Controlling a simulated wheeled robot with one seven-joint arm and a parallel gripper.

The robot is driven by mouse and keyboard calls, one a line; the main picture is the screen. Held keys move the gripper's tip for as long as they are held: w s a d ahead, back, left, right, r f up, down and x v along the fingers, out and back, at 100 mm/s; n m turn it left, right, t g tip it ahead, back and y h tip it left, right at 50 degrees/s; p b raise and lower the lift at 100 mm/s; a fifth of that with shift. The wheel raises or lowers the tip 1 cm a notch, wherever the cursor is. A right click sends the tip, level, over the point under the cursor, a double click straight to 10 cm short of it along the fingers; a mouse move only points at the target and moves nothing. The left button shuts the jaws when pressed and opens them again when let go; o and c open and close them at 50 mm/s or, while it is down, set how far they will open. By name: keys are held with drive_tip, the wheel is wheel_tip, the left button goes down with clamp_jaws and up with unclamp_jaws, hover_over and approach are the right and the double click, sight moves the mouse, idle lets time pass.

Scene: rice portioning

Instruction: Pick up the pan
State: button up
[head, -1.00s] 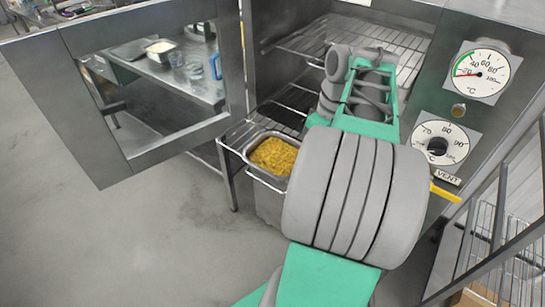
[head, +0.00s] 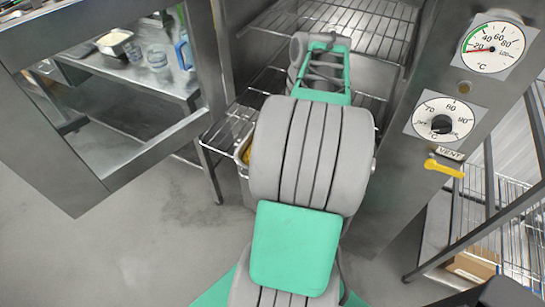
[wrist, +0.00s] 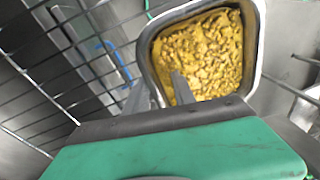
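The metal pan (wrist: 258,45) holds yellow rice (wrist: 200,50) and fills the upper middle of the wrist view. In the head view only a sliver of the pan (head: 242,165) shows at the rack's front; my arm hides the rest. My gripper (wrist: 159,82) is at the pan's near left wall in the wrist view. Its fingers are apart, one over the rice side and one outside the wall. I cannot tell whether either touches the pan. The fingers are hidden behind my arm in the head view.
Wire racks (head: 335,25) fill the open oven cabinet. Its glass door (head: 100,100) stands open at left. The control panel (head: 440,120) with dials and a yellow handle (head: 444,168) is at right. A wire shelf cart (head: 510,215) stands at lower right.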

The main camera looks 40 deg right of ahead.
wheel_tip(320, 180, down, 2)
drive_tip(key=shift+a, duration=0.15)
clamp_jaws()
drive_tip(key=shift+f, duration=0.1)
drive_tip(key=shift+f, duration=0.1)
idle(1.1)
